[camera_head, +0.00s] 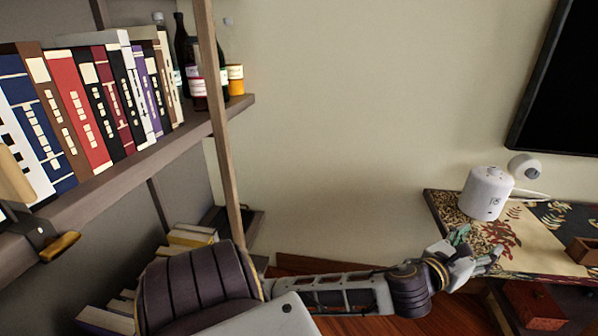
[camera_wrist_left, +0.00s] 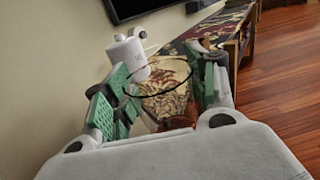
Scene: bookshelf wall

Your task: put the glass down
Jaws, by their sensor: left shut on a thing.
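A clear glass (camera_wrist_left: 160,98) shows in the left wrist view, upright or nearly so, with its dark thin rim facing the camera. My left gripper (camera_wrist_left: 163,88) is shut on it, with green finger pads on both sides. In the head view my left gripper (camera_head: 468,258) is at the left front edge of the patterned table (camera_head: 515,262). The glass is too faint to make out there. I cannot tell from these views whether it touches anything besides the fingers. My right gripper is in neither view.
A white cylindrical device (camera_head: 486,194) stands on the table behind the gripper. A wooden box (camera_head: 583,251) sits at the table's right. A bookshelf (camera_head: 150,160) with books and bottles is at left. The table's middle, between device and box, looks clear.

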